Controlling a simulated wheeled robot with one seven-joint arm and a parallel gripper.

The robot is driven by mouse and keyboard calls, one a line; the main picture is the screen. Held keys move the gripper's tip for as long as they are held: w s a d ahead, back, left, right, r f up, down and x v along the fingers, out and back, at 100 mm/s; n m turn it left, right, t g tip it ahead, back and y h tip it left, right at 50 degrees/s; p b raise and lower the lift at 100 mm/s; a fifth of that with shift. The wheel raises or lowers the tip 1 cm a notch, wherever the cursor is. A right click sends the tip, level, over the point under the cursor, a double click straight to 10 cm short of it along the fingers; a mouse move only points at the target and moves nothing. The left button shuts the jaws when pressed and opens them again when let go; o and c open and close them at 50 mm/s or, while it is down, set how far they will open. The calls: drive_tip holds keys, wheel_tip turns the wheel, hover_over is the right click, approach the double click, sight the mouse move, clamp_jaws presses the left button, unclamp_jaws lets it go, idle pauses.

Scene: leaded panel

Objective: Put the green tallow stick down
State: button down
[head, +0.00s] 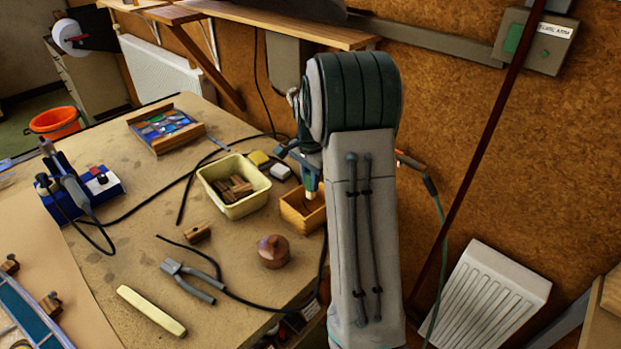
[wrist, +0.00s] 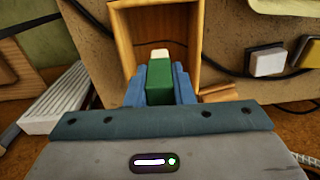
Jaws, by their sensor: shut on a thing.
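My gripper (wrist: 159,85) is shut on the green tallow stick (wrist: 158,76), with a blue finger on each side of it. The stick has a pale tip that points into a small open wooden box (wrist: 197,40). In the head view the stick (head: 311,184) hangs upright below my gripper, over or partly inside the wooden box (head: 297,219). I cannot tell whether the tip touches the box floor. My arm hides the right part of the box in the head view.
A cream tub (head: 245,206) with brown blocks stands left of the box. A yellow block (head: 258,158) and a white block (head: 280,172) lie behind it. A round brown wooden piece (head: 273,251), pliers (head: 190,281), a black cable and a pale yellow bar (head: 151,310) lie in front.

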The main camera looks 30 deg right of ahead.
drive_tip(key=shift+f, duration=0.45)
drive_tip(key=c, duration=1.3)
unclamp_jaws()
drive_tip(key=shift+o, duration=0.2)
drive_tip(key=shift+r, duration=0.15)
wheel_tip(320, 180, up, 13)
drive_tip(key=s+a+r+n+t, duration=0.25)
drive_tip(key=s+a+n, duration=0.45)
drive_tip(key=s+a, duration=0.4)
drive_tip(key=s+a+f+n, duration=0.2)
drive_tip(key=s+n, duration=0.2)
drive_tip(key=s, duration=0.3)
drive_tip(key=s+a+f+n+t, duration=0.1)
drive_tip(key=s+a+f+n, duration=0.1)
drive_tip(key=s, duration=0.6)
drive_tip(key=shift+a+f+n+b, duration=0.4)
drive_tip(key=shift+n, duration=0.5)
